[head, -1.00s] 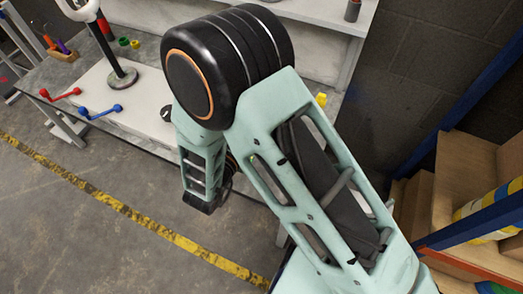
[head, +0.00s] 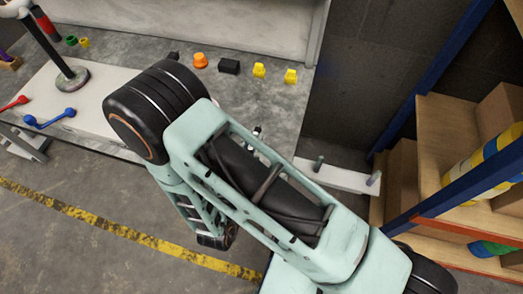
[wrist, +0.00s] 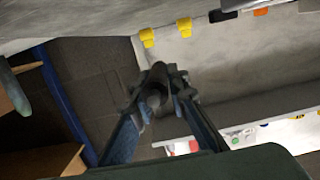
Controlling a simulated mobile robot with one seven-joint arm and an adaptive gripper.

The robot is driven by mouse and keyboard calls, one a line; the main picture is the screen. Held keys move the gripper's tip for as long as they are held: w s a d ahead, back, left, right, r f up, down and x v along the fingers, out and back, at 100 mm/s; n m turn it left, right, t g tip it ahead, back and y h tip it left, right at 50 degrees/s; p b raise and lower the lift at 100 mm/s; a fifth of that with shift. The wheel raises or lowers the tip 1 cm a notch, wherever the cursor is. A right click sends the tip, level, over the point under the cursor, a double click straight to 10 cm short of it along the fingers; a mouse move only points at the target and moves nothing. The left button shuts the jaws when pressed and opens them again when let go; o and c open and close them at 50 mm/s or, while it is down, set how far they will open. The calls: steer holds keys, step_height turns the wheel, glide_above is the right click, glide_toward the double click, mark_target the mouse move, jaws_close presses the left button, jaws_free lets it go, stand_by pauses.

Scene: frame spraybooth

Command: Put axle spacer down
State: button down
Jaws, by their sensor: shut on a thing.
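My gripper (wrist: 160,92) is in the middle of the wrist view, with its dark fingers closing in from both sides. It is shut on a small dark grey, rounded piece (wrist: 154,94), which looks like the axle spacer; its full shape is partly hidden by the fingers. The grey bench top (wrist: 240,52) shows behind and beyond it. I cannot tell whether the piece touches anything. In the head view my arm covers most of the gripper, and the spacer cannot be made out there.
Two yellow pieces (head: 259,71) (head: 290,76), a black block (head: 229,66) and an orange piece (head: 200,60) stand along the bench's back. A white strip with two pegs (head: 345,177) lies right of the bench. A wooden shelf with blue posts (head: 455,150) stands at right.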

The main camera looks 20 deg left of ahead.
steer(key=f, duration=0.1)
steer(key=w+d+f, duration=0.1)
steer(key=d+f, duration=0.1)
steer(key=shift+w+b, duration=0.3)
steer(key=shift+w+d+f+b, duration=0.15)
steer(key=shift+f+b, duration=0.3)
steer(key=shift+f, duration=1.25)
steer(key=shift+f, duration=0.1)
steer(key=shift+f+b, duration=0.2)
steer(key=shift+b, duration=0.1)
steer(key=c, duration=1.9)
jaws_free()
steer(key=shift+r, duration=0.1)
